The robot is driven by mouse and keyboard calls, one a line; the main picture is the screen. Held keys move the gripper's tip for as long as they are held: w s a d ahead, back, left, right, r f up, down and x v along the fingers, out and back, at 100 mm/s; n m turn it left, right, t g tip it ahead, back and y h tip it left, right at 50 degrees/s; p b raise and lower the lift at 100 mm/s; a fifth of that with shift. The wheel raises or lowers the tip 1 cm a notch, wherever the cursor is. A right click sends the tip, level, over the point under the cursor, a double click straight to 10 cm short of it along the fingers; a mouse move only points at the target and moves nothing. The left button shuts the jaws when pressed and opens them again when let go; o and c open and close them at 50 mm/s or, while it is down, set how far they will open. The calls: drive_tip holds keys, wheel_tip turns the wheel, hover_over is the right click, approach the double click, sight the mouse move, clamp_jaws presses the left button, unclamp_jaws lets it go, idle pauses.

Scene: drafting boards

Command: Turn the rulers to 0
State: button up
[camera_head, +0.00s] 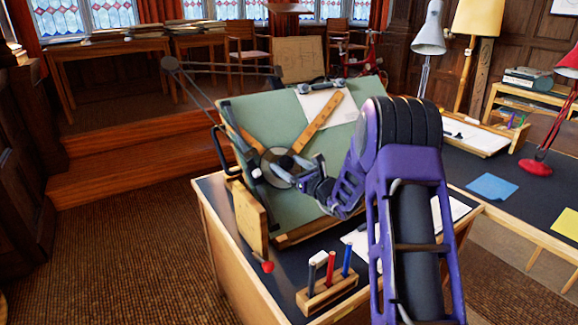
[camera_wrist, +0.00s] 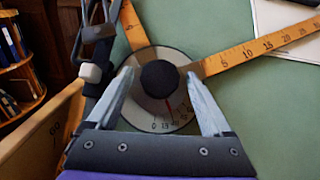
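A drafting head with a pale round dial (camera_head: 272,160) sits on the tilted green board (camera_head: 262,110). Two wooden rulers extend from it: one (camera_head: 325,118) runs up to the right, the other (camera_head: 248,137) up to the left. In the wrist view, the right ruler (camera_wrist: 250,53) and left ruler (camera_wrist: 133,30) meet the dial (camera_wrist: 157,121) around a black knob (camera_wrist: 160,78). A red pointer lies on the lower dial, right of the 0 mark; its exact reading is unclear. My gripper (camera_wrist: 159,75) is open, its fingers on either side of the knob with visible gaps.
A pen holder (camera_head: 328,290) with several markers stands on the desk below the board. A black linkage (camera_wrist: 92,60) is close beside my left finger. A lamp (camera_head: 430,40) and another desk with blue paper (camera_head: 492,186) are at right.

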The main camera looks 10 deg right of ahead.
clamp_jaws()
